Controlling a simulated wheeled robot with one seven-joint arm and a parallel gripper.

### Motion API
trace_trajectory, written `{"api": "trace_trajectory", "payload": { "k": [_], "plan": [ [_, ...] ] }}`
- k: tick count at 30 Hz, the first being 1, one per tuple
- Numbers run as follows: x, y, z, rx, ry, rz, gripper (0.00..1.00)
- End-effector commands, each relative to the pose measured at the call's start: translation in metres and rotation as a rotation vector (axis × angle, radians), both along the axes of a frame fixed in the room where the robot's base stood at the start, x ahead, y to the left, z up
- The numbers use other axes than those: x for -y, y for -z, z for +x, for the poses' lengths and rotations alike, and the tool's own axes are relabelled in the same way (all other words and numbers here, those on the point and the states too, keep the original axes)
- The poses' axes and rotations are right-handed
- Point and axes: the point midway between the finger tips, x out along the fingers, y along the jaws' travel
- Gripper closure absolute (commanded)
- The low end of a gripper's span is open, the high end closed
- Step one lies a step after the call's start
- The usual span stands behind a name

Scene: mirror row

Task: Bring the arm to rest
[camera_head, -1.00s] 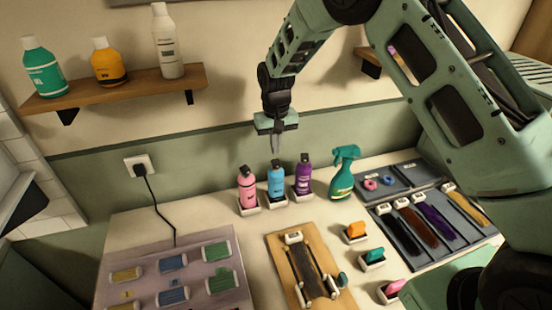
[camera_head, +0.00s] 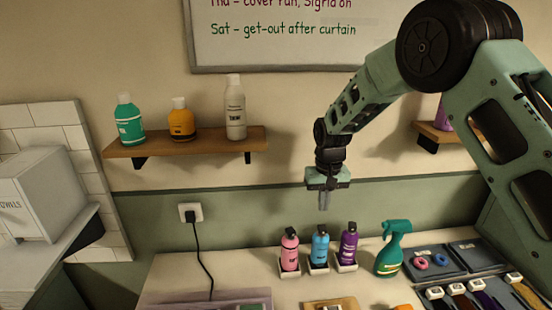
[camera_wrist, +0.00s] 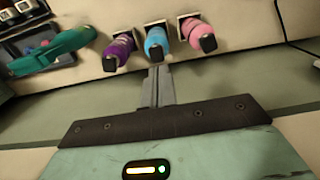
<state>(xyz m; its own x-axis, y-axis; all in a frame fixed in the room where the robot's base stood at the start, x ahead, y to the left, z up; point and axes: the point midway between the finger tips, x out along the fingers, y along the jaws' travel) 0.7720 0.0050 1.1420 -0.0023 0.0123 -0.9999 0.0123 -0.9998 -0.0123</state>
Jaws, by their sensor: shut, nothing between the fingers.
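My gripper (camera_head: 325,199) hangs from my raised arm, pointing down, its fingers together and empty. It is above the back of the counter, over a row of three bottles and apart from them. The bottles are pink (camera_head: 289,250), blue (camera_head: 320,246) and purple (camera_head: 348,244), each upright in a small white holder. In the wrist view the closed fingers (camera_wrist: 157,88) point toward the blue bottle (camera_wrist: 157,43), with the purple bottle (camera_wrist: 118,50) and the pink bottle (camera_wrist: 200,36) on either side.
A green spray bottle (camera_head: 391,250) stands right of the row, beside dark trays (camera_head: 478,252). A wooden shelf (camera_head: 190,146) with three bottles is on the wall at left. A plugged-in cord (camera_head: 202,260) runs down to the counter. A whiteboard (camera_head: 290,35) hangs above.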

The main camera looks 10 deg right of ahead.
Motion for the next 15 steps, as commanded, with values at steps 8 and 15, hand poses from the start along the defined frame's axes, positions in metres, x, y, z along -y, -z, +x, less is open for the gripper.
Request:
{"api": "trace_trajectory", "payload": {
  "k": [8,15],
  "plan": [
    [-0.067,-0.024,-0.114,-0.008,-0.194,0.097,1.0],
    [-0.09,-0.027,-0.254,-0.002,-0.434,0.114,1.0]
  ]
}}
